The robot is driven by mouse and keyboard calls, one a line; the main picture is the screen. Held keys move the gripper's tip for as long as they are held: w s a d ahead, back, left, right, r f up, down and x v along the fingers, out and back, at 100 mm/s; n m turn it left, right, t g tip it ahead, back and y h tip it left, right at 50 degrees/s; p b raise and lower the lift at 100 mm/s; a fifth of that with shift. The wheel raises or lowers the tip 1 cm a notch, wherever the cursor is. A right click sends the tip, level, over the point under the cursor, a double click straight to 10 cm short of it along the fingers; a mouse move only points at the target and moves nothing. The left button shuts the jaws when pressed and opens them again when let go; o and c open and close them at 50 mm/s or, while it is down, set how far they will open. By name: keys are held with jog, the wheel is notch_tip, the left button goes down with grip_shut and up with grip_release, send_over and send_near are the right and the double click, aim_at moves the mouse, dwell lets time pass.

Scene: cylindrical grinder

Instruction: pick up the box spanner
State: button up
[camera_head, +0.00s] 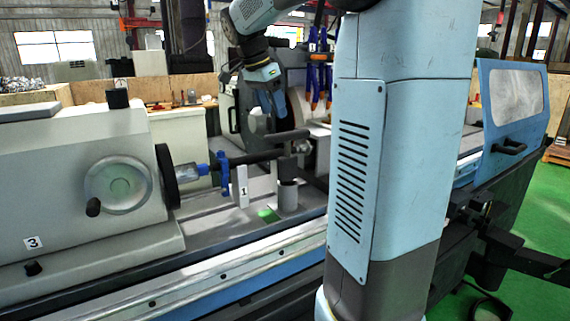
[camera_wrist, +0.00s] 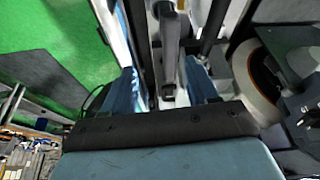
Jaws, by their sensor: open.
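My gripper (camera_head: 270,106) hangs over the grinder bed in the head view, with its blue fingers pointing down. In the wrist view my gripper (camera_wrist: 163,76) has its two blue fingers apart. A long dark grey tool with a hollow-looking end (camera_wrist: 169,62) shows between them and looks like the box spanner. I see no finger touching it, and its depth is hard to judge. In the head view a dark thick bar (camera_head: 287,136) lies just below and right of the fingers; I cannot tell if it is the same tool.
The headstock (camera_head: 75,165) with its handwheel stands left. A blue clamp (camera_head: 224,172) and a short grey cylinder (camera_head: 287,196) stand near the bed's middle. The grinding wheel (camera_wrist: 255,80) is close on the right in the wrist view.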

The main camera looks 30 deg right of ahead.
aim_at(290, 144)
jog(key=shift+w+d+r+m, duration=0.1)
jog(key=shift+w+d+m, duration=0.5)
jog(key=shift+w, duration=0.25)
jog(key=shift+w+d+f, duration=0.1)
jog(key=shift+f, duration=0.1)
jog(key=x, duration=0.8)
jog(key=shift+d, duration=0.1)
jog(key=shift+d+x, duration=0.1)
jog(key=shift+x, duration=1.2)
jog(key=shift+d+x, duration=0.15)
jog(key=shift+x, duration=1.15)
jog(key=shift+r, duration=0.1)
